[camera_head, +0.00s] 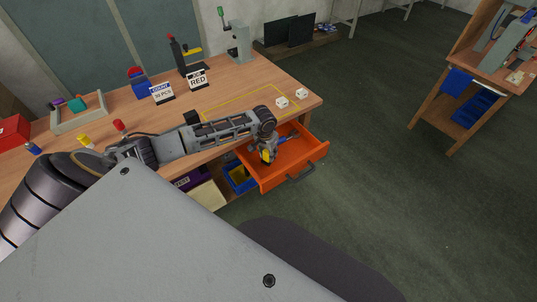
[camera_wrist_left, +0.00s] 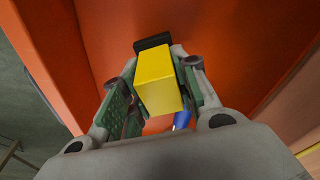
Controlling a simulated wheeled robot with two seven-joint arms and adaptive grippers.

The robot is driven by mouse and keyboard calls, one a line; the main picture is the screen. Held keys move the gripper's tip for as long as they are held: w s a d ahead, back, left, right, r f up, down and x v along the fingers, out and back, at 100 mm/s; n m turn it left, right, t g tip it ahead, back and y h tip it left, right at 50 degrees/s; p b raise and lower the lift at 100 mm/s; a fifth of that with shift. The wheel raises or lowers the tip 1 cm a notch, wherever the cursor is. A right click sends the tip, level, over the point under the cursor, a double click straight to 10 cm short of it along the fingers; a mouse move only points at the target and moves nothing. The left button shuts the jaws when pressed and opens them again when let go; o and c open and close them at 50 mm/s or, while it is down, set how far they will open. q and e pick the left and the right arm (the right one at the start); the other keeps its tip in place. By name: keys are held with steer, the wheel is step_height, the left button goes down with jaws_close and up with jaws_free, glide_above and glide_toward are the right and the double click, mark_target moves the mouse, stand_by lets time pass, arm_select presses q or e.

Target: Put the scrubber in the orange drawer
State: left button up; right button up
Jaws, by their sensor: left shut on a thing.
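The scrubber (camera_wrist_left: 158,80) has a yellow block body with a black part at its far end. My left gripper (camera_wrist_left: 150,100) is shut on its yellow body, with green finger pads on both sides. In the head view the left gripper (camera_head: 266,152) is over the open orange drawer (camera_head: 318,150), within its walls, with the scrubber (camera_head: 266,157) below the fingers. The orange drawer floor also shows around it in the left wrist view (camera_wrist_left: 225,40). I cannot tell whether the scrubber touches the floor. My right gripper is not in view.
A blue-handled item (camera_head: 288,139) lies in the drawer; its blue part also shows in the left wrist view (camera_wrist_left: 182,119). The wooden table (camera_head: 230,85) holds sign cards, white cubes (camera_head: 282,102) and a tray (camera_head: 80,122). A blue bin (camera_head: 238,180) stands below, left of the drawer.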

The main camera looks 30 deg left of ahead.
arm_select(q)
steer(key=shift+f, duration=0.3)
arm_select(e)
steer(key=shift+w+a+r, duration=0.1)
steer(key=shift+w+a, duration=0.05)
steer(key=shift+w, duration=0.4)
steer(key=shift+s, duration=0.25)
arm_select(q)
steer(key=o, duration=1)
steer(key=shift+c, duration=0.2)
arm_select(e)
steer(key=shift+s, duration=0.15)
